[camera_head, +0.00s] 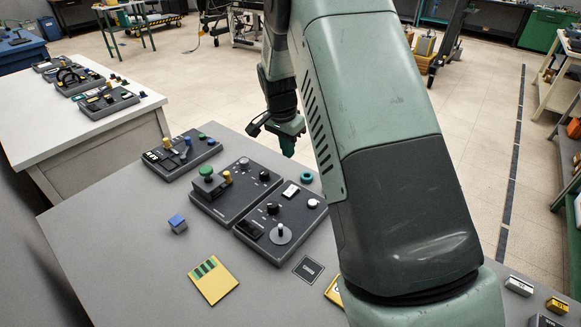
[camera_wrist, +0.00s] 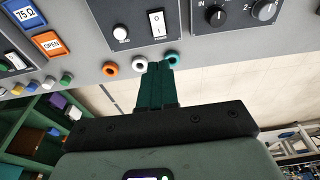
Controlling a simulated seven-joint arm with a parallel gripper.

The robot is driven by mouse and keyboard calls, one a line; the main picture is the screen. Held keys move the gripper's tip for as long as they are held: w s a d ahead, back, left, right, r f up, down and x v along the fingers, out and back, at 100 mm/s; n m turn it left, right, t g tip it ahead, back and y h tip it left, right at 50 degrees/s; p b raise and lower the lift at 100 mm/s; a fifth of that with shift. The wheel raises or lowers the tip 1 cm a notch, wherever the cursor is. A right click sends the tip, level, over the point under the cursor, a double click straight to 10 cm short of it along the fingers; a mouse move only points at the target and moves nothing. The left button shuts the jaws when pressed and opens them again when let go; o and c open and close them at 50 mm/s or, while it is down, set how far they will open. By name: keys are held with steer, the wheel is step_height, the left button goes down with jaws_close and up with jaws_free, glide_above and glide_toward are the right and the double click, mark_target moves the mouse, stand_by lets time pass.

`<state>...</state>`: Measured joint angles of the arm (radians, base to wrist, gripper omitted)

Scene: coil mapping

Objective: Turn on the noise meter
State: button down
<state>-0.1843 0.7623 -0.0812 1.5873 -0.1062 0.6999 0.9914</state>
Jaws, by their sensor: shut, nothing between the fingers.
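Two dark control panels stand side by side on the grey table, one on the left (camera_head: 222,213) and one on the right (camera_head: 262,225). No label naming the noise meter is readable. In the wrist view, a white rocker switch (camera_wrist: 156,23) marked I, O and POWER sits between a white button (camera_wrist: 121,33) and black knobs (camera_wrist: 215,16). My gripper (camera_head: 288,151) is shut and empty, above the table's far edge. Its green fingertips (camera_wrist: 158,66) appear below the rocker in the wrist view, apparently clear of it.
A teal ring (camera_head: 306,177) lies beyond the right panel. Orange (camera_wrist: 110,69) and white (camera_wrist: 139,63) rings show near my fingertips. A slider panel (camera_head: 182,153) stands at left; a blue block (camera_head: 177,222) and yellow card (camera_head: 213,279) lie in front. My arm hides the table's right part.

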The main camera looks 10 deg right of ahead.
mark_target(293, 187)
steer(key=f, duration=0.4)
steer(key=w+d+f, duration=0.1)
steer(key=f, duration=0.8)
steer(key=shift+w+d+f, duration=0.2)
steer(key=shift+w+d, duration=0.05)
steer(key=shift+d, duration=0.1)
steer(key=shift+w+d+f, duration=0.1)
steer(key=shift+f, duration=0.15)
steer(key=shift+s+a, duration=0.2)
steer(key=shift+s+a+r, duration=0.2)
steer(key=shift+s+a, duration=0.25)
